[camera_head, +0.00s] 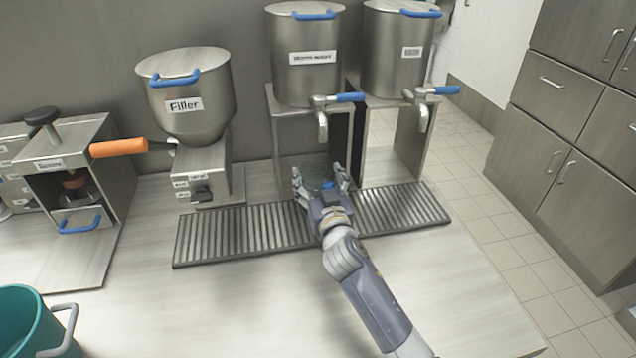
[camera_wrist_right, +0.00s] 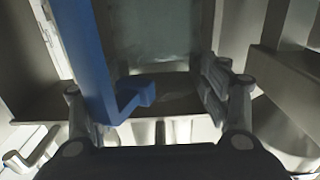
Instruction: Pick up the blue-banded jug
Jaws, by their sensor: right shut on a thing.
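The jug (camera_head: 317,171) is a clear, see-through vessel under the tap of the middle steel dispenser. It is mostly hidden behind my right gripper (camera_head: 320,184), and I cannot make out its full band. A small blue patch shows at the gripper. My right gripper is shut on the jug, above the slatted drip tray (camera_head: 215,236). In the right wrist view the clear wall of the jug (camera_wrist_right: 155,35) fills the top middle. A blue bar with a hooked end (camera_wrist_right: 90,60) runs along the left finger. I cannot tell whether the jug touches the tray. My left gripper is not in view.
Two steel dispensers (camera_head: 303,75) (camera_head: 397,65) with blue-handled taps stand at the back. A filler hopper (camera_head: 190,115), an orange-handled tool (camera_head: 118,148) and a press machine (camera_head: 65,165) are at the left. A teal bucket (camera_head: 22,325) is at front left.

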